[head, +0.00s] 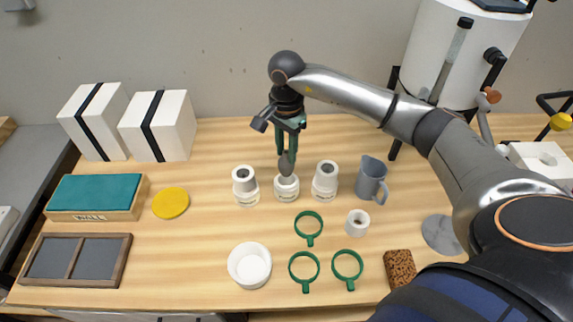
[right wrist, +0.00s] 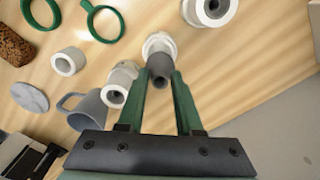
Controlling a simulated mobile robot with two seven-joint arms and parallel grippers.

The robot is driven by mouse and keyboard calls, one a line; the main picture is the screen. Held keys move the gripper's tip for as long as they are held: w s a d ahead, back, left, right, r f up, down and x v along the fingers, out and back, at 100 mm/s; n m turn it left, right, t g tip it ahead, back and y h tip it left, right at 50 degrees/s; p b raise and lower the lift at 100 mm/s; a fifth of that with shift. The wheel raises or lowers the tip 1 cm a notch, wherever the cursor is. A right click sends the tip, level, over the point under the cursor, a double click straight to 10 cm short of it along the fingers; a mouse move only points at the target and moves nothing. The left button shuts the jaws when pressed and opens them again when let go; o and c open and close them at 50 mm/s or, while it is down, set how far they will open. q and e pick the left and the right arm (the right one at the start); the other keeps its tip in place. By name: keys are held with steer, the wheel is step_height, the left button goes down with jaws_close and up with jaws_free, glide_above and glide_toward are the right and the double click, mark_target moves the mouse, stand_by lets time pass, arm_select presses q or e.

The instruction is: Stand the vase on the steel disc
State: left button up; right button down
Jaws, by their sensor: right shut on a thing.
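My right gripper (head: 287,150) reaches down at the back middle of the table, fingers pointing down. It is shut on a slim dark-grey piece, which I take to be the vase (head: 286,164). In the right wrist view the vase (right wrist: 159,68) shows between the green fingertips (right wrist: 160,78), its dark open end toward the camera. Its lower end is at the white round holder (head: 286,190); I cannot tell whether it sits inside or just above. The steel disc (head: 441,235) lies flat and bare at the right. It also shows in the right wrist view (right wrist: 30,97). My left gripper is not in view.
White pieces with grey openings stand close on both sides, left (head: 245,187) and right (head: 324,182). A grey jug (head: 370,180), a small white ring (head: 357,223), green rings (head: 308,225) and a brown block (head: 399,269) lie toward the disc. A white bowl (head: 249,266) stands in front.

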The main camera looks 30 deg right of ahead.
step_height(320, 180, up, 3)
steer(key=shift+s+a+r+n, duration=0.15)
steer(key=shift+a+r+n, duration=0.05)
steer(key=shift+a+n, duration=0.1)
steer(key=s+a+r+n, duration=0.2)
steer(key=s+a+n, duration=0.7)
steer(key=n, duration=0.6)
steer(key=shift+s+a, duration=0.15)
steer(key=shift+s, duration=0.5)
